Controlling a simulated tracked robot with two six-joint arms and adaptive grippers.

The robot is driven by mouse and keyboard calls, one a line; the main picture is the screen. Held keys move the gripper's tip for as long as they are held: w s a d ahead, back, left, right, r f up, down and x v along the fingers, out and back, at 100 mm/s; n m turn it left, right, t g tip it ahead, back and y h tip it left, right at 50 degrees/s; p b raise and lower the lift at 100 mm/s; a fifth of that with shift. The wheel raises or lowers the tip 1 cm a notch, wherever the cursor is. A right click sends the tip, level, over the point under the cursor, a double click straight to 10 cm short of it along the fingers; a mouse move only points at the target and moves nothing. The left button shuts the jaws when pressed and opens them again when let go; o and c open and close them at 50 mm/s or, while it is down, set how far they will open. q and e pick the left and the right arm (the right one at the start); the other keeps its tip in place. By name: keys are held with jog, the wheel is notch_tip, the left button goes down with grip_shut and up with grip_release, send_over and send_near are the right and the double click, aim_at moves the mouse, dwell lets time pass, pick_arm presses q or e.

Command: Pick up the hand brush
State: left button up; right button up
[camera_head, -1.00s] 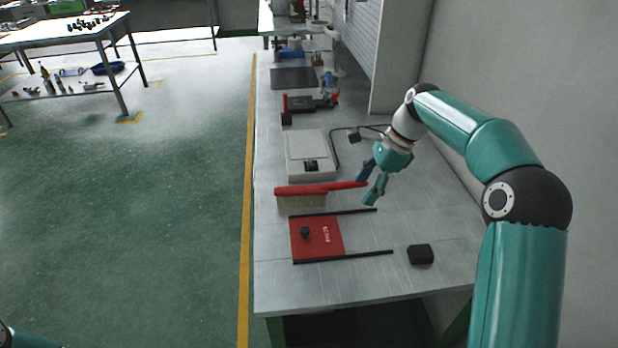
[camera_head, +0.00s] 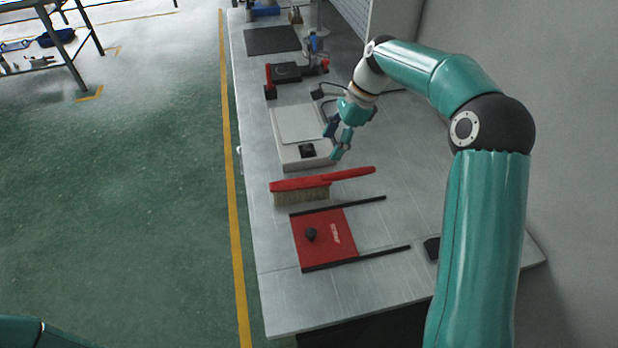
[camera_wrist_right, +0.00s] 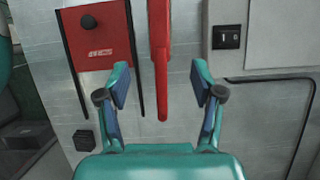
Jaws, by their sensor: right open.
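The hand brush (camera_head: 321,184) lies on the workbench, with a red back and handle and pale bristles. Its bristled head is at the left and its handle points right in the head view. My right gripper (camera_head: 335,146) is open and empty, over the bench near the grey scale, behind the brush handle in the head view. In the right wrist view the red handle (camera_wrist_right: 161,70) points down between the fingers of the gripper (camera_wrist_right: 160,82), apart from both. The bristles are hidden there. My left gripper is out of view; only a bit of that arm shows at lower left.
The grey scale (camera_head: 298,124) stands behind the brush. A red plate (camera_head: 328,243) with a black knob and two dark rails lies in front of it. A black block (camera_head: 432,248) is partly hidden by my right arm. A red and black device (camera_head: 290,73) stands farther back.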

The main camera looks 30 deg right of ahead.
send_near(312, 179)
jog(key=x, duration=0.5)
jog(key=shift+a, duration=0.15)
jog(key=p+x, duration=0.1)
jog(key=x, duration=0.3)
jog(key=shift+f+p, duration=0.2)
jog(key=shift+p, duration=0.1)
jog(key=shift+a+f, duration=0.25)
jog(key=shift+f, duration=0.25)
grip_shut()
